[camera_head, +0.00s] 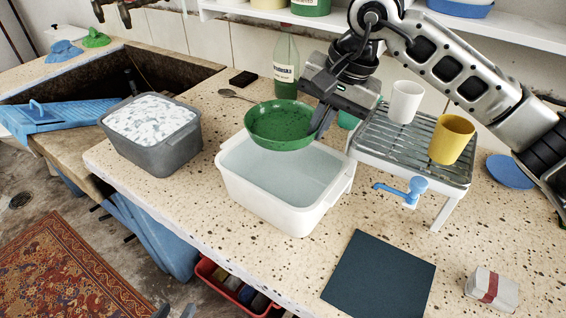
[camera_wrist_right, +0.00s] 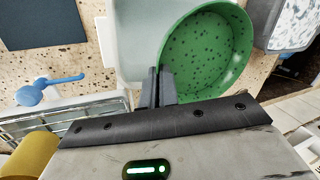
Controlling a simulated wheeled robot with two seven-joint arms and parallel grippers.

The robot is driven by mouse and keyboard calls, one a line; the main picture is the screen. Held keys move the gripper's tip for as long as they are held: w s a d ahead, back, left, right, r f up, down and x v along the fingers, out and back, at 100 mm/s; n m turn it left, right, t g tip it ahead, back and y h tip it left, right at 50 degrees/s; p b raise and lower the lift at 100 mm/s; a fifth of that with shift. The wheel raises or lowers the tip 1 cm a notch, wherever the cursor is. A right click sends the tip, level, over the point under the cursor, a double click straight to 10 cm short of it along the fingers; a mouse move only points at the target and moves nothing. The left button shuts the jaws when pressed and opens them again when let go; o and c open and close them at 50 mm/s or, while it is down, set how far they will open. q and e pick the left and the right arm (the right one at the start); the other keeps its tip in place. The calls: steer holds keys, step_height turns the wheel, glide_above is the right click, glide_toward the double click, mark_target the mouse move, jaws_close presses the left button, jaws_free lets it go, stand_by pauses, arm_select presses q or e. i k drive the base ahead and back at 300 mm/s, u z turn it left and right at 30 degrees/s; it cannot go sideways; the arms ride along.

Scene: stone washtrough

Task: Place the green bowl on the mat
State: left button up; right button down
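The green bowl (camera_head: 281,122) has dark specks inside and is held above the back of the white water basin. My right gripper (camera_head: 322,118) is shut on the bowl's right rim. In the right wrist view the fingers (camera_wrist_right: 160,88) pinch the rim of the bowl (camera_wrist_right: 205,50), which looks roughly upright. The mat, a flat dark blue square (camera_head: 380,277), lies bare on the counter at the front right. It also shows in the right wrist view (camera_wrist_right: 40,22). I cannot make out my left gripper in the head view.
The white basin (camera_head: 236,190) of water stands between bowl and mat. A rack (camera_head: 412,145) with a white cup (camera_head: 405,102) and yellow cup (camera_head: 451,139) stands right; a blue tap-like piece (camera_head: 411,190) juts forward. A wrapped block (camera_head: 491,290) lies beside the mat.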

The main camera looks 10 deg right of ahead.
mark_target(381, 281)
steer(key=k, duration=1)
steer(key=z, duration=0.5)
steer(key=i, duration=0.7)
steer(key=u, duration=0.15)
